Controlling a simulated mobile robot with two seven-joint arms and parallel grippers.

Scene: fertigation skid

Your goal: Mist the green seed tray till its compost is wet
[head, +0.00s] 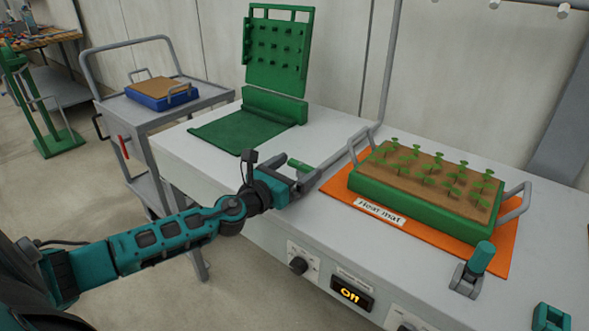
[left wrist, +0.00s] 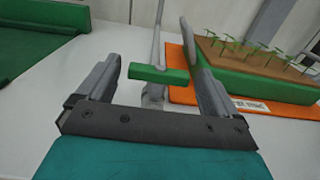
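The green seed tray (head: 425,205) stands on an orange heat mat (head: 345,187), with grey handles at its ends. Its compost (head: 400,172) looks evenly light brown with rows of seedlings; the tray also shows in the left wrist view (left wrist: 240,82). A green bar handle (head: 299,165) joined to a grey lever is at my left gripper (head: 306,178). In the left wrist view the bar (left wrist: 158,76) lies between the two spread fingers, near their tips, with a gap at the left finger. My left gripper is open.
Pipe nozzles (head: 495,4) hang above the bench. A display (head: 352,292) on the front reads "Off", beside a black knob (head: 298,265). A teal-topped grey fitting (head: 481,259) stands at right. A green hinged press (head: 272,104) and a trolley with a blue tray (head: 162,100) are at left.

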